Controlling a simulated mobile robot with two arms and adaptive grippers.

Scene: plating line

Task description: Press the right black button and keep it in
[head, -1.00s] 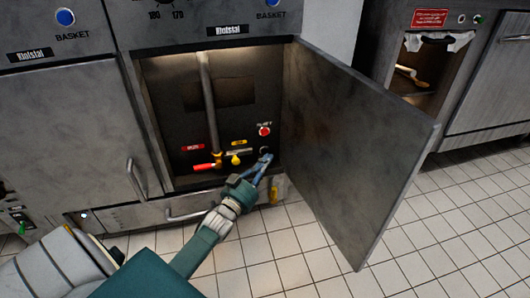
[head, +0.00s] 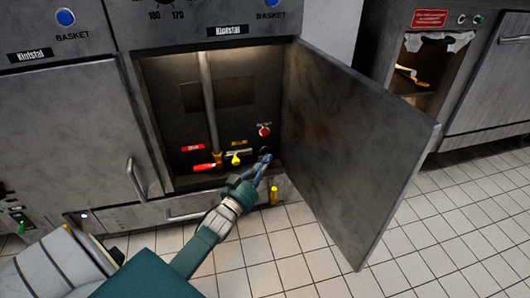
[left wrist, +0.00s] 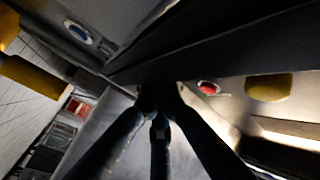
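Inside the open cabinet (head: 163,120), a red button (head: 264,131) sits at the lower right of the dark back panel. A small dark round shape (head: 264,150) shows just below it, probably the black button, mostly hidden by my fingertips. My left gripper (head: 266,158) reaches in low at the right side with its fingertips at that spot; I cannot tell whether they touch or press it. In the left wrist view the fingers come together at the tips (left wrist: 160,92), empty, with the red button to their right. My right gripper is not in view.
The cabinet door (head: 355,150) stands open close to the right of my gripper. A pipe (head: 209,100), a red handle (head: 204,167) and a yellow handle (head: 236,159) are left of it. Blue basket buttons (head: 65,17) are above. Tiled floor (head: 300,265) is clear in front.

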